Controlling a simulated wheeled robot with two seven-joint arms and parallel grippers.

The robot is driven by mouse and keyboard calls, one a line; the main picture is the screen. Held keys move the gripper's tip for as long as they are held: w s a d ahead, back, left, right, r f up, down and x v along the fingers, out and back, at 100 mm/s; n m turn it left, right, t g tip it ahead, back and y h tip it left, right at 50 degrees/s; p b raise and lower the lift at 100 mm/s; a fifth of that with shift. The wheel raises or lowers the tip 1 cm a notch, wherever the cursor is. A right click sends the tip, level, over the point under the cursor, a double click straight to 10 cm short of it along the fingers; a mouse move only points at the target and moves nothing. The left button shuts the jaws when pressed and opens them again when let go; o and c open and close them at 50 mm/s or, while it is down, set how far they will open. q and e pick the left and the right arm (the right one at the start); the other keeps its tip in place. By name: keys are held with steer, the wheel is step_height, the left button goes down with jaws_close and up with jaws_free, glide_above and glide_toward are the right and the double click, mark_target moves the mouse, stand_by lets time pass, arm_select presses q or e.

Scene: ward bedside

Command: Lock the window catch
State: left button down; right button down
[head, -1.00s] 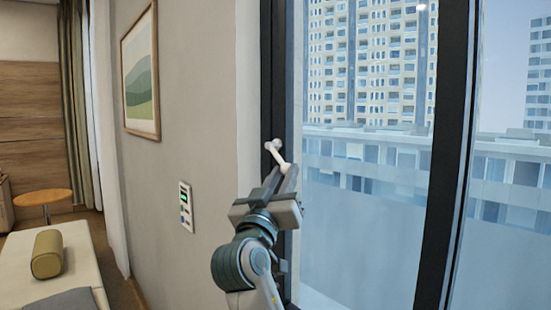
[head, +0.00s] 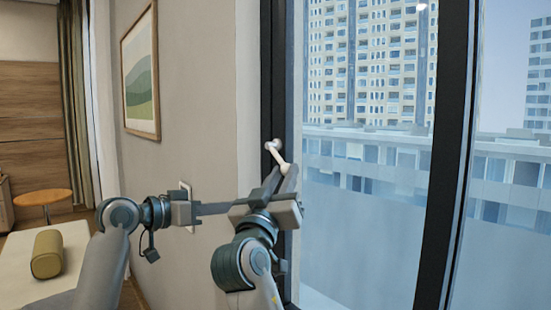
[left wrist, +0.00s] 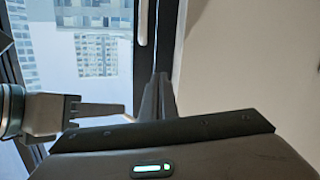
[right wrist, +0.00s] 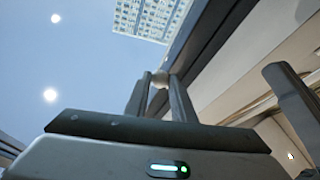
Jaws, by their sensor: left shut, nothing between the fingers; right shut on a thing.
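The window catch (head: 275,148) is a small pale lever with rounded ends on the dark window frame, slanting down to the right in the head view. My right gripper (head: 281,170) is shut on its lower end. In the right wrist view the catch's rounded end (right wrist: 160,78) shows between the right fingertips. My left gripper (head: 228,208) is shut and empty, in front of the wall, its fingers pointing right at my right gripper's body. I cannot tell whether they touch. The left fingers also show in the left wrist view (left wrist: 158,88).
Dark window frame posts (head: 455,150) edge the glass. A wall panel (head: 186,188) is mostly hidden behind my left gripper. A framed picture (head: 140,75) hangs on the wall. A bed with a yellow-green bolster (head: 47,254) and a round wooden table (head: 42,198) stand at left.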

mark_target(275, 153)
arm_select(q)
steer(key=s+d+r+m, duration=0.1)
steer(key=s+r, duration=0.4)
steer(key=r, duration=0.3)
steer(key=s+d+r+m+h, duration=0.1)
steer(key=s+r+m, duration=0.1)
steer(key=s+r, duration=0.3)
step_height(275, 153, up, 4)
steer(key=shift+s+d+r+m, duration=0.1)
steer(key=shift+s+d+m, duration=0.2)
steer(key=shift+d, duration=0.1)
steer(key=shift+w+d, duration=0.1)
steer(key=shift+w, duration=0.05)
steer(key=w+d+f, duration=0.1)
steer(key=w+d, duration=0.1)
steer(key=w+d+f, duration=0.1)
steer(key=w+d, duration=0.1)
steer(key=d, duration=0.1)
steer(key=w+d+f, duration=0.2)
steer(key=d, duration=0.1)
steer(key=shift+w, duration=0.1)
steer(key=shift+d+f, duration=0.1)
steer(key=shift+f, duration=0.35)
